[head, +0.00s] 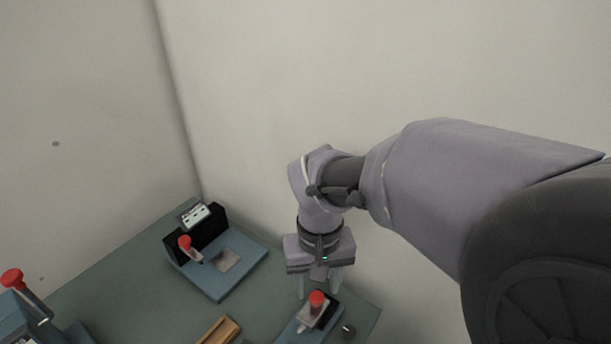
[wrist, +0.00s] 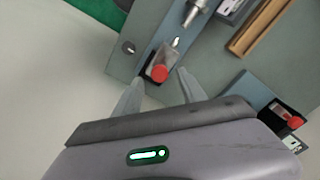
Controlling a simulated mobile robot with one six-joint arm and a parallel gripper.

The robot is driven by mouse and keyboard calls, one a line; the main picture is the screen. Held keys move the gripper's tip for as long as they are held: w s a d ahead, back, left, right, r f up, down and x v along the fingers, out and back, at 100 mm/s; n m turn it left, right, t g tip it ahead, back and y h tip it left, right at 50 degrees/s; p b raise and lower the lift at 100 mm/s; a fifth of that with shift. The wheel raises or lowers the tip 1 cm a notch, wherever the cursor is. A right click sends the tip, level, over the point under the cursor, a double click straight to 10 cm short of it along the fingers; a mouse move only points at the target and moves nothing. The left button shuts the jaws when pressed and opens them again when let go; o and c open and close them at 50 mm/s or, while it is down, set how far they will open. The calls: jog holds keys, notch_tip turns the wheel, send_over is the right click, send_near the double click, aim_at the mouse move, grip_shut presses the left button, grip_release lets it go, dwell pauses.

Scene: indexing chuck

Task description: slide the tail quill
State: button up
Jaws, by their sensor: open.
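The tail unit (head: 311,314) is a grey block with a red knob (head: 316,298) on a blue base, at the bottom of the head view. In the wrist view the red knob (wrist: 160,73) shows beside a small pale tip (wrist: 176,42), which looks like the quill end. The tip points toward a metal spindle (wrist: 195,10), with a gap between. My gripper (head: 319,287) is open and empty, fingers pointing down, above and behind the knob. In the wrist view the knob appears between the fingertips (wrist: 160,76); I see no contact.
A blue fixture (head: 215,285) with a black upright (head: 200,238) and red-knobbed lever stands left. Another red-knobbed lever (head: 12,279) is at far left. A wooden tray (head: 220,331) and a small dark knob (head: 348,331) are near. Walls rise close behind the bench.

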aim_at(317, 296)
notch_tip(317, 296, down, 3)
jog(key=shift+w+f+b, duration=0.1)
jog(key=shift+b, duration=0.3)
jog(key=shift+c, duration=0.5)
grip_shut()
dwell(0.7)
